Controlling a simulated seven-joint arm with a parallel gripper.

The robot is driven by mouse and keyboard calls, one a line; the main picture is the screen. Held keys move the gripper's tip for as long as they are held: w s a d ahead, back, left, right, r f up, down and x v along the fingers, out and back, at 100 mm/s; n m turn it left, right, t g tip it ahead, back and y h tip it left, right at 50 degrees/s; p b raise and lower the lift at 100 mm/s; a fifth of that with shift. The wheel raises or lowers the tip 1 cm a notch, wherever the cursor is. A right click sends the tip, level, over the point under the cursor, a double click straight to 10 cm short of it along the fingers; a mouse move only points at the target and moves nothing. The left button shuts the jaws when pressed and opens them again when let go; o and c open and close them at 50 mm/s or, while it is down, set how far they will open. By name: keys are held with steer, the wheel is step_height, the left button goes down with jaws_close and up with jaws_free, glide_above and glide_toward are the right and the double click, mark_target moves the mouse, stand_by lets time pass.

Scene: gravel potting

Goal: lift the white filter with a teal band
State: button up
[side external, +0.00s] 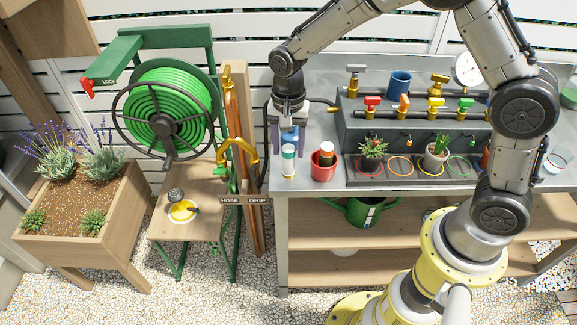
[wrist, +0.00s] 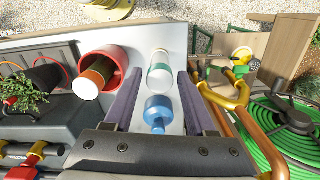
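The white filter with a teal band (side external: 288,160) stands upright at the bench's left front corner. In the wrist view the filter (wrist: 160,78) lies ahead, between the lines of my two fingers. My gripper (side external: 288,149) points down, open, with its fingertips near the filter; I cannot tell whether they touch it. A blue object (side external: 289,134) shows between the fingers, behind the filter. In the wrist view this blue piece (wrist: 158,110) sits in the gap, with space on both sides.
A red pot (side external: 323,173) holding a brown cylinder with a white end (side external: 326,151) stands close right of the filter. A grey manifold with valves (side external: 400,135) and potted plants (side external: 373,149) are farther right. A hose reel (side external: 165,115) and copper pipes stand off the bench's left edge.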

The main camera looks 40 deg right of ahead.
jaws_close()
steer(key=shift+r, duration=0.1)
stand_by(0.3)
